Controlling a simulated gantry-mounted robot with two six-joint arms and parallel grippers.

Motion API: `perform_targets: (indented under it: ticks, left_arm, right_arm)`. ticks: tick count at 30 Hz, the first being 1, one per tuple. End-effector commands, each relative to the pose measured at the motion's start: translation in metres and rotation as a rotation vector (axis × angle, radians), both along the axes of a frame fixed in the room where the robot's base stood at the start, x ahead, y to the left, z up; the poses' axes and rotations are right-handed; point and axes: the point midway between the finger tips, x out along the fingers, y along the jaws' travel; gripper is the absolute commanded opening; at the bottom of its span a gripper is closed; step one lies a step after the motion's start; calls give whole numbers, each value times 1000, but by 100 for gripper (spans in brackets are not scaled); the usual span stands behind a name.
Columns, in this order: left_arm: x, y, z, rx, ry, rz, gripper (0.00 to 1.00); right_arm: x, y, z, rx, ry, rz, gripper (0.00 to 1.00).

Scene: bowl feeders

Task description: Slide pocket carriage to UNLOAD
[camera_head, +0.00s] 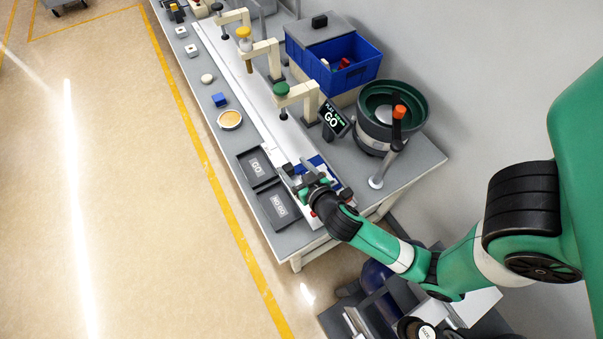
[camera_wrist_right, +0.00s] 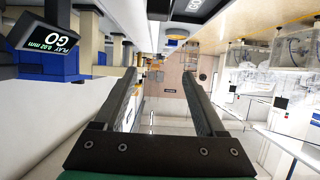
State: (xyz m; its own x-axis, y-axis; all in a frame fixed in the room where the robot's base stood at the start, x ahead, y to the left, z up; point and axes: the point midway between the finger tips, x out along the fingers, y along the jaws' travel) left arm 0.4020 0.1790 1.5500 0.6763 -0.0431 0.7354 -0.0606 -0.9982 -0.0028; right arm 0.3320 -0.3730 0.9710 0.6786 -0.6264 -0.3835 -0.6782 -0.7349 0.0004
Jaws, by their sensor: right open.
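My right gripper (camera_head: 293,181) is open at the near end of the long white rail (camera_head: 240,83), beside the GO and NO GO trays. A blue part (camera_head: 318,163) shows just behind the gripper at the rail's near end. It may be the pocket carriage, but the gripper and wrist partly hide it and I cannot tell. In the right wrist view the two dark fingers (camera_wrist_right: 163,88) stand apart with nothing between them. No UNLOAD label is readable. My left gripper is not in view.
The GO tray (camera_head: 241,167) and NO GO tray (camera_head: 265,207) lie left of the gripper.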

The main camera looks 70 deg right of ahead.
Motion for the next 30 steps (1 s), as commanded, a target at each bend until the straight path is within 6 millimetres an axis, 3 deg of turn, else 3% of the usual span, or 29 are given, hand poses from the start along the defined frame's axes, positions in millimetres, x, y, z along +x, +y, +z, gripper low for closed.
perform_targets:
  ticks: [3,4,8,30]
  left_arm:
    - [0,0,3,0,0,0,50]
    - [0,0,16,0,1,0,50]
    - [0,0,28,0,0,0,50]
    - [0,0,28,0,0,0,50]
  right_arm:
    - [-18,21,13,0,0,5,72]
    - [-20,24,20,0,5,5,72]
    - [-28,32,22,0,4,2,72]
    - [-24,34,24,0,-16,1,72]
